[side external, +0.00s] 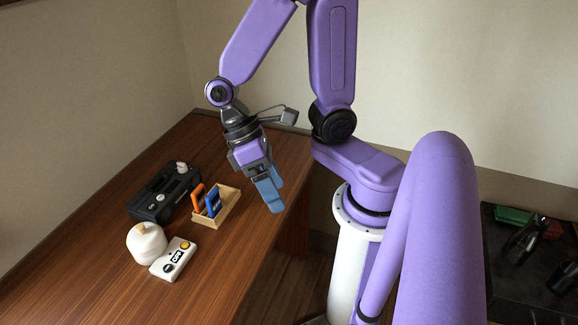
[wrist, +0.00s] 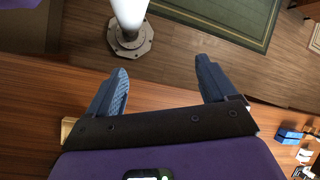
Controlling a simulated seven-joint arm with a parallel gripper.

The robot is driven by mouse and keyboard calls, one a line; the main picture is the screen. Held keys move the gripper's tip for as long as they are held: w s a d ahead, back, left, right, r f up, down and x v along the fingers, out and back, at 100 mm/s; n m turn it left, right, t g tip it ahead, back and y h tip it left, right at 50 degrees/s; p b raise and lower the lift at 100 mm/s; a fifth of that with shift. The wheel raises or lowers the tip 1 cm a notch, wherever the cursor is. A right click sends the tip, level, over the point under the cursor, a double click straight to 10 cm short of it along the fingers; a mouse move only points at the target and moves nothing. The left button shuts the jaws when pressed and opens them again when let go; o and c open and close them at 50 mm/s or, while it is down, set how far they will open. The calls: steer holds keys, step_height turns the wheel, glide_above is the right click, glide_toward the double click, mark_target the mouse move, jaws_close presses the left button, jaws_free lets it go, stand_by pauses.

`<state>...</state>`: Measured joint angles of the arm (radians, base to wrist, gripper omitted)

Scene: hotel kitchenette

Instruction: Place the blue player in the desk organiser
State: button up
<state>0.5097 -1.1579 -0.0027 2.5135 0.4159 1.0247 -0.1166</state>
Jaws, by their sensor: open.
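The desk organiser (side external: 233,208) is a small, light wooden tray on the desk in the side view. A blue upright item (side external: 213,203), which looks like the blue player, stands in its left part beside an orange one. My gripper (side external: 272,194) is to the right of the organiser and above the desk near its right edge, pointing down, apart from both. In the wrist view my gripper (wrist: 162,68) has its two blue fingers wide apart with nothing between them. A small piece of light wood (wrist: 68,128) shows behind the left finger, perhaps the organiser.
An orange item (side external: 197,197) stands left of the blue one. A white rounded object (side external: 146,243) and a white device with buttons (side external: 173,259) are in front. The desk's near part is bare.

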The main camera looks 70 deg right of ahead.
steer(key=r+n+t, duration=0.1)
steer(key=n+t, duration=0.1)
steer(key=s+d+r+n+t, duration=0.1)
steer(key=n+t, duration=0.1)
steer(key=s+d+r+n+t, duration=0.1)
steer(key=n, duration=0.2)
steer(key=shift+s+r+t+h, duration=0.2)
steer(key=shift+r+t+h, duration=0.1)
steer(key=shift+r+t, duration=0.1)
